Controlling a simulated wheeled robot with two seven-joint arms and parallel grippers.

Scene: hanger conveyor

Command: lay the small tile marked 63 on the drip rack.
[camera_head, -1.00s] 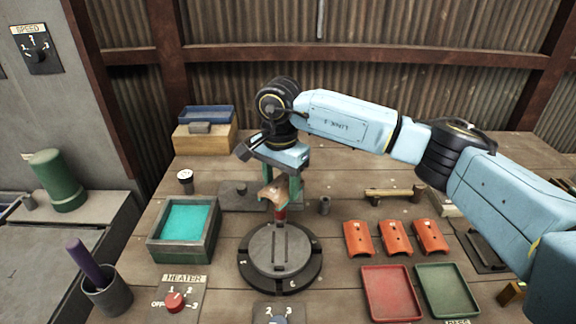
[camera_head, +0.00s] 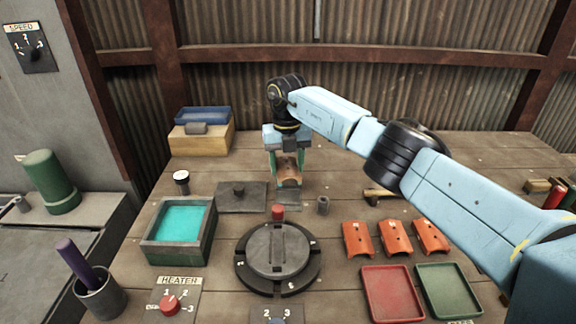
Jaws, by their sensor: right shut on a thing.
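My right gripper (camera_head: 287,165) hangs over the back middle of the table, pointing down. It is shut on a small curved brown-orange tile (camera_head: 289,179), held between its green-sided fingers. I cannot read a number on the tile. A low wooden piece (camera_head: 375,195) that may be the drip rack lies to the right of the gripper, mostly hidden behind my right arm. Three orange curved tiles (camera_head: 395,237) lie in a row at the right, apart from the gripper. My left gripper is not in view.
A round dark turntable (camera_head: 276,250) stands front middle, with a red knob-like piece (camera_head: 278,211) behind it. A teal-filled tub (camera_head: 181,220) is at left. Red (camera_head: 392,293) and green (camera_head: 448,290) trays lie front right. A blue tray (camera_head: 205,114) sits on a box at back left.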

